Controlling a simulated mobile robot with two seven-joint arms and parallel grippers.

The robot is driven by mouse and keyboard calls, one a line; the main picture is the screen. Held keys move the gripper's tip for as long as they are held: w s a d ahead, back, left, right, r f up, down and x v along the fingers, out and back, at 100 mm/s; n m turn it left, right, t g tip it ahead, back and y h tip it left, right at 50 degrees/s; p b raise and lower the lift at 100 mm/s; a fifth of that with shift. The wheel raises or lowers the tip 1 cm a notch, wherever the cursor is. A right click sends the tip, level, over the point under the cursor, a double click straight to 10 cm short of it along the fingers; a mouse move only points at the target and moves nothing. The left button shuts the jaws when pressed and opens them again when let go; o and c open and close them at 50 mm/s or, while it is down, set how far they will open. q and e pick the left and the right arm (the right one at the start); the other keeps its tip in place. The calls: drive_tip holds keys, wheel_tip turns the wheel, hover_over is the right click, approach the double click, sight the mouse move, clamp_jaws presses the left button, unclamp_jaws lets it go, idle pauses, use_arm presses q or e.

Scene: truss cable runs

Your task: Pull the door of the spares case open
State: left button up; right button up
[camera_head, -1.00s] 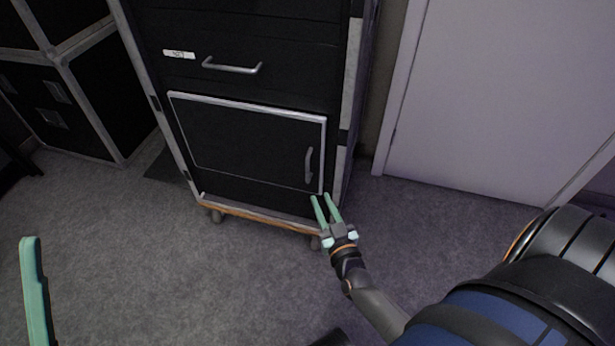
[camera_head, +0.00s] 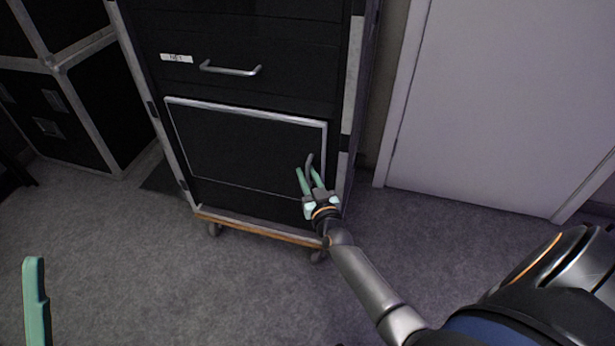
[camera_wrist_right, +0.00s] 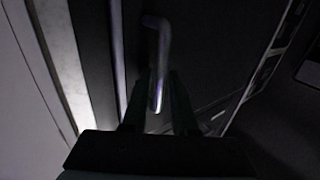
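The spares case (camera_head: 240,110) is a tall black case with light metal edges on a wheeled wooden base. Its lower door (camera_head: 235,150) has a silver frame and looks shut. The door's upright handle (camera_head: 310,162) is at the door's right side; its lower part is hidden behind my right gripper. My right gripper (camera_head: 309,177) is open, its green fingers at the handle. In the right wrist view the handle (camera_wrist_right: 158,60) runs down between the two dark fingers (camera_wrist_right: 158,95); I cannot tell if they touch it. One green finger of my left gripper (camera_head: 36,300) shows at the lower left.
A drawer with a horizontal handle (camera_head: 230,70) and a white label (camera_head: 176,58) is above the door. Other black cases (camera_head: 75,110) stand at left. A pale room door (camera_head: 490,110) is at right. The grey carpet (camera_head: 150,260) before the case is clear.

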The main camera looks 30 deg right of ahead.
drive_tip(key=shift+c, duration=0.2)
clamp_jaws()
idle(1.1)
